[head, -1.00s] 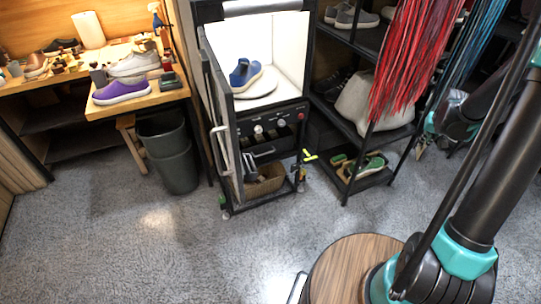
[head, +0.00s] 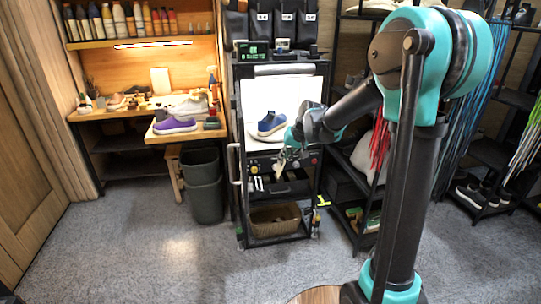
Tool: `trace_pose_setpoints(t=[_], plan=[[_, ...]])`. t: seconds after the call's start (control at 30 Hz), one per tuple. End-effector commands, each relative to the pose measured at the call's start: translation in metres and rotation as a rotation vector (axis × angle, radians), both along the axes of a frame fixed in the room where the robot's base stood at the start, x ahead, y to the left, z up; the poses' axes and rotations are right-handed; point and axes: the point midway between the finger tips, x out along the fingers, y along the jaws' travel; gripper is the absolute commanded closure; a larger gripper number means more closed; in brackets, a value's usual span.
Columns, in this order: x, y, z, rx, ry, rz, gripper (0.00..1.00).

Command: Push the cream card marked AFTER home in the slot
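I cannot make out a cream card marked AFTER or any lettering on one; it may be too small or hidden behind my gripper. The black cart (head: 240,120) holds a lit white booth with a blue sneaker (head: 271,124) inside. Below the booth is a dark panel with knobs and small pale upright pieces (head: 257,183); which of these is a card or slot is unclear. My gripper (head: 279,172) is in front of this panel, right of the pale pieces, pointing down. Its fingers are too small to tell open from shut, and contact is unclear.
A wicker basket (head: 275,219) sits on the cart's lower shelf. A grey bin (head: 205,187) and a bench with a purple sneaker (head: 174,126) stand to the left. A shoe rack and hanging laces (head: 380,140) are close on the right. The carpet (head: 150,225) in front is open.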

Motion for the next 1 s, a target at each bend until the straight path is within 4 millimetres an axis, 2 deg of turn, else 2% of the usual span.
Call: trace_pose_setpoints(t=[0.03,0.1,0.23,0.73,1.0], plan=[[-0.005,0.014,0.009,0.017,0.005,0.014,1.0],[-0.01,0.027,0.018,0.038,0.01,0.024,1.0],[-0.016,0.041,0.027,0.058,0.018,0.035,1.0],[-0.021,0.042,0.029,0.064,0.019,0.037,1.0],[-0.021,0.05,0.009,0.063,0.02,0.039,1.0]])
